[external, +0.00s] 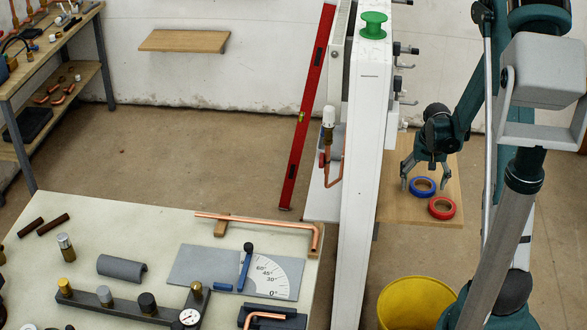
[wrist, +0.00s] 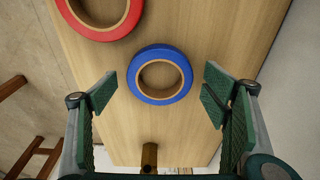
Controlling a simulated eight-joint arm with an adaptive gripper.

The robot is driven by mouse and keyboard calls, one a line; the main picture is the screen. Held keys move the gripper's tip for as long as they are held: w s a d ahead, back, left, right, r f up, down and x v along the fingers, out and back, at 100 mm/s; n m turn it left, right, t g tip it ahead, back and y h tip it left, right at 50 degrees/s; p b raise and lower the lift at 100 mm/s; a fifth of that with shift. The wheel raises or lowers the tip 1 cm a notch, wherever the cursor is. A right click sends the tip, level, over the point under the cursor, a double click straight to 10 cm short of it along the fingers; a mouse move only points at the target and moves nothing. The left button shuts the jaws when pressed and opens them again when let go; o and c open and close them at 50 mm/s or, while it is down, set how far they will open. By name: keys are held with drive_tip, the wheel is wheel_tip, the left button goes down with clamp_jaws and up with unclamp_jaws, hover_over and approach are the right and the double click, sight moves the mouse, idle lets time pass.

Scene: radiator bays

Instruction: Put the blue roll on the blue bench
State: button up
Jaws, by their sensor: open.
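The blue roll (external: 422,195) is a ring of blue tape lying flat on a wooden board (external: 400,212). It also shows in the wrist view (wrist: 160,98), near the middle between my fingers. My gripper (external: 425,180) is open and points down over the roll, with one finger on each side and nothing held. In the wrist view both fingertips of my gripper (wrist: 160,93) stand apart from the roll. No bench is plainly blue; a bench with grey-blue legs (external: 107,70) stands at the upper left and a pale-topped bench (external: 150,215) at the lower left.
A red roll (external: 441,216) lies beside the blue one. A tall white panel (external: 362,180) with a green spool (external: 373,25) on top separates the board from the benches. A yellow bucket (external: 400,305) is below. Tools and pipes cover much of the pale-topped bench.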

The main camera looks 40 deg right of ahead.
idle(0.3)
drive_tip(key=c, duration=1)
drive_tip(key=shift+r, duration=0.1)
drive_tip(key=shift+c, duration=0.2)
drive_tip(key=shift+s+d+r, duration=0.15)
drive_tip(key=shift+s+r, duration=0.05)
drive_tip(key=shift+r, duration=0.9)
wheel_tip(320, 180, up, 5)
drive_tip(key=p, duration=0.1)
drive_tip(key=s+d, duration=1.3)
drive_tip(key=shift+s+d+f, duration=0.2)
drive_tip(key=shift+s+d, duration=0.15)
drive_tip(key=shift+d, duration=0.05)
